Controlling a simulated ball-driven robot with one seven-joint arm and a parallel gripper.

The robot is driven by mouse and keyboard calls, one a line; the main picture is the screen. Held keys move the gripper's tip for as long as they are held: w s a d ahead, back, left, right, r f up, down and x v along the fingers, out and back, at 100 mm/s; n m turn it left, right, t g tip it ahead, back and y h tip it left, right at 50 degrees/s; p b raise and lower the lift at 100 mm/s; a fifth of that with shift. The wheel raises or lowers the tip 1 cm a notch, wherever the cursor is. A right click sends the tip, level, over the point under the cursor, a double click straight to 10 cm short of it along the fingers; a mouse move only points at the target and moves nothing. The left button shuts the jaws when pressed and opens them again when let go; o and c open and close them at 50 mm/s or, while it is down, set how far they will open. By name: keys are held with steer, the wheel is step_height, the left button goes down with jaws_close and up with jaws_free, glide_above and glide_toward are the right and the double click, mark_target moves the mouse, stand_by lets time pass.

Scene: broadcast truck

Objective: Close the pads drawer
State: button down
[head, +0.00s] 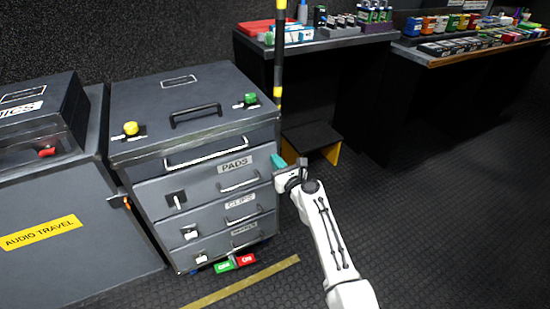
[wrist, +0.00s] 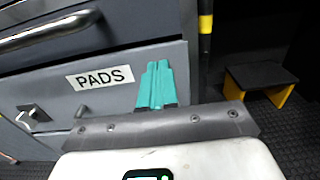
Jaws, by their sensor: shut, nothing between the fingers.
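The pads drawer (head: 207,182) is the grey front labelled PADS in the dark cabinet, with a bar handle (head: 238,182) and a latch at its left. Its front also shows in the wrist view (wrist: 110,57), behind my fingers. It looks flush or nearly flush with the cabinet; I cannot tell if a small gap is left. My gripper (head: 277,160) is at the right end of this front. Its teal fingers (wrist: 157,66) are together, with nothing between them, pointing at the front right of the label. I cannot tell whether the tips touch it.
Two more labelled drawers (head: 228,212) lie below. A yellow-and-black striped pole (head: 279,60) rises by the cabinet's right corner. A black step with yellow legs (head: 312,137) stands behind. Green and red items (head: 235,263) lie at the cabinet's foot. Floor to the right is clear.

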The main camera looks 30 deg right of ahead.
steer(key=s+p, duration=0.2)
steer(key=s, duration=0.7)
steer(key=shift+p, duration=0.35)
steer(key=s+a+n+g+y+p, duration=0.3)
steer(key=s+a+n+g, duration=0.15)
steer(key=s+n, duration=0.65)
steer(key=s+a+n+g+y+p, duration=0.2)
steer(key=s+a+n+g+p, duration=0.25)
steer(key=s+n, duration=0.6)
steer(key=s+d+r+n+g+h+p, duration=0.1)
steer(key=s+r+n+g, duration=0.1)
steer(key=s+n, duration=0.2)
steer(key=s+d+r+n+g+h+p, duration=0.1)
steer(key=s+d+n+g+h, duration=0.1)
steer(key=s+n, duration=0.3)
steer(key=s+d+r+n+g+h+p, duration=0.1)
steer(key=s+n+g, duration=0.3)
steer(key=s, duration=0.7)
steer(key=shift+s+d+r+n+h, duration=0.3)
steer(key=shift+d+r+n+h, duration=0.3)
steer(key=shift+r, duration=0.2)
steer(key=c, duration=1.8)
jaws_free()
